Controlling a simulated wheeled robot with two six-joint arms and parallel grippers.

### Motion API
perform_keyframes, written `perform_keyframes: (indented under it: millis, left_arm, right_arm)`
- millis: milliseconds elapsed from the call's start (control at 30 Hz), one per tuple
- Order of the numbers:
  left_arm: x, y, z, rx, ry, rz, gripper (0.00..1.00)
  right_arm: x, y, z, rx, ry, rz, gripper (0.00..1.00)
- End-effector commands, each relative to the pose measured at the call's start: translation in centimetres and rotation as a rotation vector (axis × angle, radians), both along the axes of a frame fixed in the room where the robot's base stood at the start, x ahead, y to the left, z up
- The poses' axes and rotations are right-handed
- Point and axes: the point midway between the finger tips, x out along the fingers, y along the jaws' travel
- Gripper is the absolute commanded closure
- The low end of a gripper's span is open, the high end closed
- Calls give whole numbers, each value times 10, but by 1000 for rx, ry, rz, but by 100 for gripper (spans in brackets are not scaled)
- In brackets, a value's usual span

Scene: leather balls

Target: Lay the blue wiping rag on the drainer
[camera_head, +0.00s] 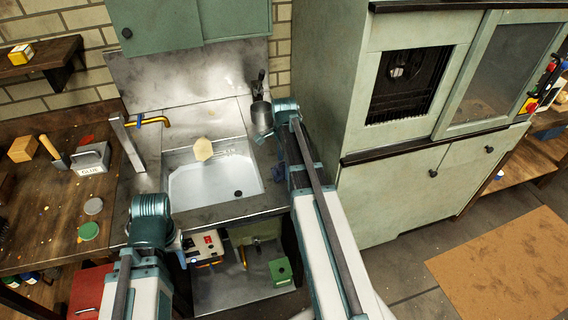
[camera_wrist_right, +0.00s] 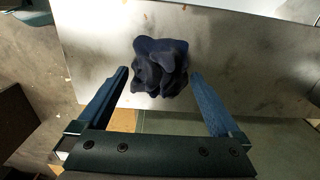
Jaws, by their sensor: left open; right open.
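The blue wiping rag (camera_wrist_right: 160,66) is a dark, crumpled bundle lying on a grey metal surface in the right wrist view. My right gripper (camera_wrist_right: 160,82) is open, its two blue fingers on either side of the rag's near part, with gaps visible between fingers and cloth. In the head view my right arm hides most of that spot. My left gripper (camera_head: 182,258) is low in front of the sink's left side, mostly hidden by its own arm, and away from the rag. The metal sink top (camera_head: 150,180) surrounds a white basin (camera_head: 215,182); I cannot make out a separate drainer.
A green cabinet (camera_head: 390,190) closes off the right side. The wooden bench (camera_head: 60,215) at left holds tools and jars.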

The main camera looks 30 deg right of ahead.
Motion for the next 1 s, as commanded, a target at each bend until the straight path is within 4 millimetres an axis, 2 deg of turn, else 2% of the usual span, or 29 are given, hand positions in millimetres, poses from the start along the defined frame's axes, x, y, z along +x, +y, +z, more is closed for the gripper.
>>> perform_keyframes:
  millis: [33, 600, 767, 1000]
  left_arm:
    - [0, 0, 12, 0, 0, 0, 50]
    - [0, 0, 95, 0, 0, -1, 50]
    - [0, 0, 107, 0, 0, -2, 50]
    - [0, 0, 107, 0, 0, -2, 50]
  right_arm:
    - [0, 0, 12, 0, 0, 0, 0]
    - [0, 0, 95, 0, 0, 0, 0]
    - [0, 0, 107, 0, 0, 0, 0]
    - [0, 0, 107, 0, 0, 0, 0]
